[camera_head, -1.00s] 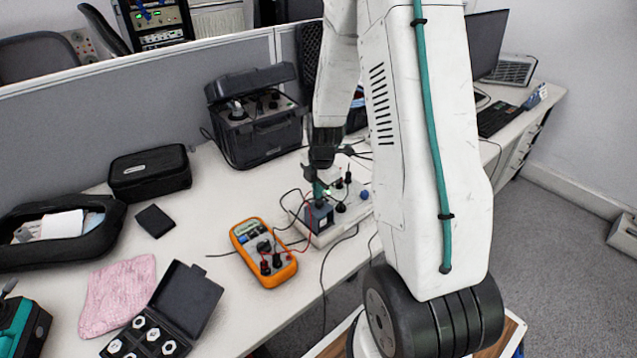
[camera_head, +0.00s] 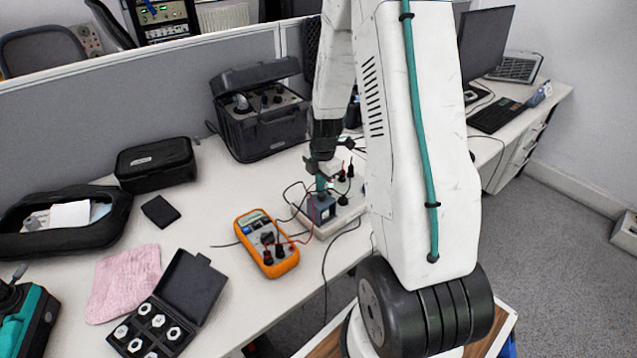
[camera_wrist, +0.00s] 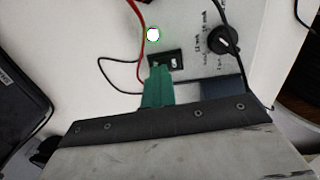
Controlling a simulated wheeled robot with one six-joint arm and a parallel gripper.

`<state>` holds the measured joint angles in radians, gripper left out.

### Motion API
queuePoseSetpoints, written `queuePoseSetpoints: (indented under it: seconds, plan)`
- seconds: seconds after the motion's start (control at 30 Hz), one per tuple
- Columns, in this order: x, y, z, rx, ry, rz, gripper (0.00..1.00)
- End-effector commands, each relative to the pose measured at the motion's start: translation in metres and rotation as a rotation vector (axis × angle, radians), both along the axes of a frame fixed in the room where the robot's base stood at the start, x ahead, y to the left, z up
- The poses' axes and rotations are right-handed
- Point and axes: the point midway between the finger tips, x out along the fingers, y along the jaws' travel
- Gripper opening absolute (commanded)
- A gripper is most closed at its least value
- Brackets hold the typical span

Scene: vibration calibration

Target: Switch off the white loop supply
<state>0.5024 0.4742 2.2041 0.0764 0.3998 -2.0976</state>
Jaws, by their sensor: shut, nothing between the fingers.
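The white loop supply (camera_head: 345,212) is a low white box near the front edge of the bench, partly hidden by my arm. In the wrist view its white panel (camera_wrist: 190,22) carries a black rocker switch (camera_wrist: 166,60), a bright lamp with a green rim (camera_wrist: 153,34) and a black knob (camera_wrist: 222,40) with mA markings. My gripper (camera_head: 321,184) points down over the supply. Its teal fingers (camera_wrist: 157,84) are shut and empty, with their tips at the near-left part of the switch. I cannot tell whether they touch it. The tips hide part of the switch.
An orange multimeter (camera_head: 266,243) lies left of the supply, with red and black leads running between them. A dark blue-grey block (camera_head: 321,209) sits by my fingers. A black case (camera_head: 258,125) stands behind.

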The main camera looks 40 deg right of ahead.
Motion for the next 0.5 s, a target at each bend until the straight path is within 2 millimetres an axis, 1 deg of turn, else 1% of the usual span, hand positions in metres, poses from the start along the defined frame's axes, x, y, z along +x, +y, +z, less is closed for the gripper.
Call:
queuePoseSetpoints:
  seconds: [0.03, 0.13, 0.5]
  plan:
    - [-0.0109, 0.0019, -0.0051, 0.01, 0.02, -0.002, 0.0]
    - [-0.0165, 0.0023, -0.0048, 0.011, 0.022, -0.002, 0.0]
    - [-0.0184, 0.0044, -0.004, 0.012, 0.022, 0.001, 0.0]
